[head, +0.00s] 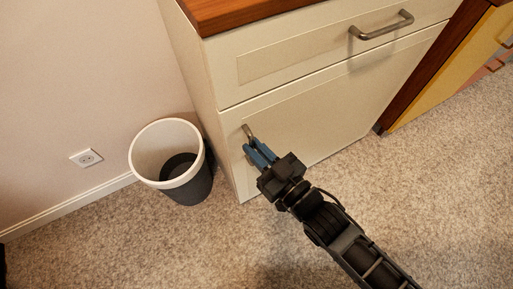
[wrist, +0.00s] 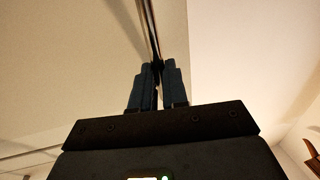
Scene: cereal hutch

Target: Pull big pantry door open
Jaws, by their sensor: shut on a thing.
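The big pantry door (head: 310,130) is the cream lower panel of the cabinet, below a drawer, and it looks closed in the head view. Its metal handle (head: 248,132) is near the door's upper left. My gripper (head: 258,152) has its blue fingers shut on the lower part of this handle. In the wrist view the fingers (wrist: 157,72) close around the dark handle bar (wrist: 151,30), which runs up from between them. The part of the handle between the fingers is hidden.
A white-rimmed bin (head: 168,152) stands on the carpet just left of the cabinet. The drawer (head: 310,55) above has its own handle (head: 381,25). A yellow cabinet (head: 445,85) is at the right. The carpet (head: 235,250) in front is clear.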

